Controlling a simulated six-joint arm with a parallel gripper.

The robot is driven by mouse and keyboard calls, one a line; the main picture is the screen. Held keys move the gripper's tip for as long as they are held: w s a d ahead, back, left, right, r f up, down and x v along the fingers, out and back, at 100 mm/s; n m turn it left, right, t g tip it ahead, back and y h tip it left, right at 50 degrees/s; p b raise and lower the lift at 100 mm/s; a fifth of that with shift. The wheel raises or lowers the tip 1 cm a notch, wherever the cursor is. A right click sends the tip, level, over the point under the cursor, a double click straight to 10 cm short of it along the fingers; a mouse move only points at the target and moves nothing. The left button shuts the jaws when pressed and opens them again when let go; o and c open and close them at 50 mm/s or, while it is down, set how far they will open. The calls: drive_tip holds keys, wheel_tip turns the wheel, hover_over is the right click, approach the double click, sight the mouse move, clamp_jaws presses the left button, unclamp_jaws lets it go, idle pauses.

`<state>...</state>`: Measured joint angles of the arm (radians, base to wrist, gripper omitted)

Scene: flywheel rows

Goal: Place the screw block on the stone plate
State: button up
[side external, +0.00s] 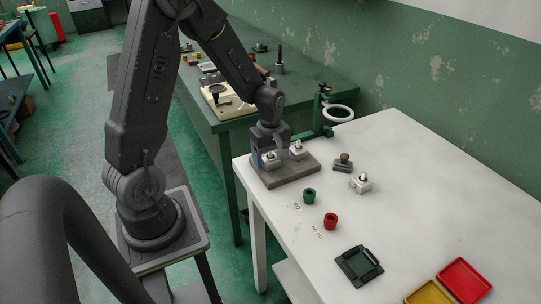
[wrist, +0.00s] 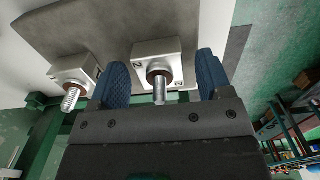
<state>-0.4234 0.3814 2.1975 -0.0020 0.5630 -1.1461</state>
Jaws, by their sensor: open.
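The stone plate (side external: 290,176) is a flat grey slab at the far left corner of the white table; it also shows in the wrist view (wrist: 95,25). A white block with an upright metal screw (wrist: 155,52) sits on it, between my blue fingers. A second white screw block (wrist: 78,68) is to its left in the wrist view; in the side view it appears on the plate (side external: 298,151). My gripper (wrist: 160,78) is open, its fingers on either side of the first block with visible gaps. In the side view my gripper (side external: 268,155) is low over the plate and partly hides that block.
A grey block with a brown knob (side external: 343,164) and a white block with a dark top (side external: 361,184) stand right of the plate. Green (side external: 309,195) and red (side external: 330,221) cups, a dark green tray (side external: 359,265), and red (side external: 465,281) and yellow (side external: 428,294) trays lie nearer.

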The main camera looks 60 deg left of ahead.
wheel_tip(320, 180, up, 11)
drive_tip(key=shift+r, duration=0.1)
drive_tip(key=s+d+r+m+t, duration=0.5)
drive_tip(key=s+d+r+m, duration=0.5)
drive_tip(key=m, duration=0.8)
drive_tip(key=s+d, duration=0.2)
drive_tip(key=d, duration=0.2)
drive_tip(key=shift+s+d+t, duration=0.2)
drive_tip(key=shift+s+t, duration=0.1)
drive_tip(key=shift+s, duration=0.05)
